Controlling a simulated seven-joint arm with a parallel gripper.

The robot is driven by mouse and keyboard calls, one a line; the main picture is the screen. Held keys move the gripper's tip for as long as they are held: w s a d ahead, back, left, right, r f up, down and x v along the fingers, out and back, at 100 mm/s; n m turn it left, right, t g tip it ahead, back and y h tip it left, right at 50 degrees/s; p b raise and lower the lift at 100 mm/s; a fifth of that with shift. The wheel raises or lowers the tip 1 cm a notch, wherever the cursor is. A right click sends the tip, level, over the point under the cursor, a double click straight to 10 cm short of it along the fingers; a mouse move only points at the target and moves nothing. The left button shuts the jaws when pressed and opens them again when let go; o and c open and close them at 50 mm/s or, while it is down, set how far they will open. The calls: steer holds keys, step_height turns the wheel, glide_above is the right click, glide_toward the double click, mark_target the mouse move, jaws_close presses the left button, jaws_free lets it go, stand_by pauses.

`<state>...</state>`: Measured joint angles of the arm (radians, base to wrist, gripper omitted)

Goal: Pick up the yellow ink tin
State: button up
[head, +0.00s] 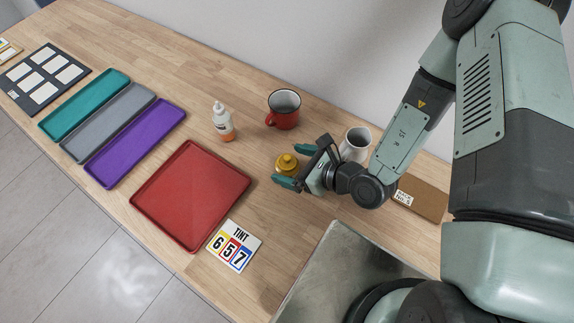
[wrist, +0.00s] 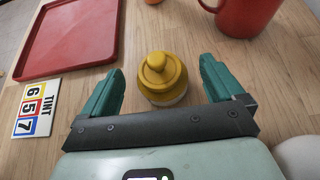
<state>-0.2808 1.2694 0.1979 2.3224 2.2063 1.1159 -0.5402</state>
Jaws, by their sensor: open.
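The yellow ink tin (head: 286,164) is a small round tin with a knob on its lid, standing upright on the wooden table. It also shows in the wrist view (wrist: 161,77), between and slightly beyond my gripper's fingers. My gripper (head: 299,163) is open, with one teal finger on each side of the tin. In the wrist view both fingers of the gripper (wrist: 158,82) appear apart from the tin, with gaps on both sides.
A red mug (head: 284,110), a white cup (head: 355,144) and an orange-and-white bottle (head: 222,122) stand nearby. A red tray (head: 190,195) and a TINT 657 card (head: 234,246) lie left. Teal (head: 84,104), grey (head: 108,122) and purple (head: 135,142) trays lie farther left.

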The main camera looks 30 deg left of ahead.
steer(key=shift+x, duration=1.1)
steer(key=c, duration=1.3)
steer(key=shift+r, duration=0.15)
steer(key=shift+c, duration=0.2)
